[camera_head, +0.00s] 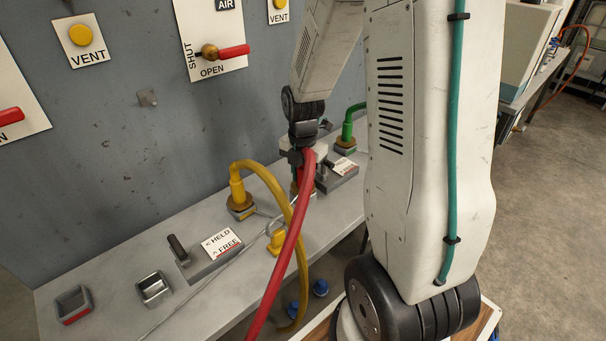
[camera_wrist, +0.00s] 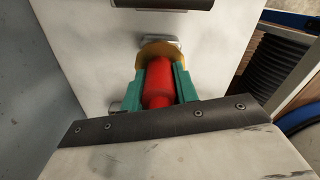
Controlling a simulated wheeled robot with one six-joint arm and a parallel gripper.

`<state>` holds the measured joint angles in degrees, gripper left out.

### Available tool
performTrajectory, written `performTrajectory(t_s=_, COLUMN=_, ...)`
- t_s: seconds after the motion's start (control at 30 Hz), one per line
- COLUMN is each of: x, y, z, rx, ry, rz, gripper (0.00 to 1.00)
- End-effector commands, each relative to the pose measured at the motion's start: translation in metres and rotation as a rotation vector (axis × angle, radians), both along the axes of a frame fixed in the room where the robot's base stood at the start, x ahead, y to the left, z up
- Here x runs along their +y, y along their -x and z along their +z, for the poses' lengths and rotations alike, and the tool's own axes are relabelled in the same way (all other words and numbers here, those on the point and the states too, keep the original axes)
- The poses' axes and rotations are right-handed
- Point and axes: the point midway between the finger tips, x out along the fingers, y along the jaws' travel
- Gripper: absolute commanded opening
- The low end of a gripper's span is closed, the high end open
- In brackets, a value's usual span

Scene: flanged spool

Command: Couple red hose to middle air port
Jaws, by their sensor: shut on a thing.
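My gripper (camera_head: 303,158) is above the bench, between the yellow and green hose ports. In the wrist view its two teal fingers (camera_wrist: 160,88) are shut on the red hose's end fitting (camera_wrist: 158,78). A brass ring (camera_wrist: 152,48) shows just beyond the fitting, over the pale bench top. I cannot tell whether the fitting is seated in it. The red hose (camera_head: 291,235) hangs from my gripper down over the bench's front edge. The middle port is mostly hidden behind the hose and gripper in the head view.
The yellow hose (camera_head: 273,178) stands in a brass port at left, the green hose (camera_head: 349,119) in one at right. A HELD/FREE lever plate (camera_head: 218,246) and two square sockets (camera_head: 153,288) are on the bench (camera_head: 110,300). The panel (camera_head: 125,130) rises behind with valves.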

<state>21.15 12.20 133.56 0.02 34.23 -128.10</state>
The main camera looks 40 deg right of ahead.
Motion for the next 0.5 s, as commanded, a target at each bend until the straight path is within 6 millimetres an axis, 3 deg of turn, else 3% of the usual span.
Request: performTrajectory(t_s=0.5, x=-0.0001, y=-0.0001, z=-0.0057, rx=0.000, ry=0.000, rz=0.000, gripper=0.07)
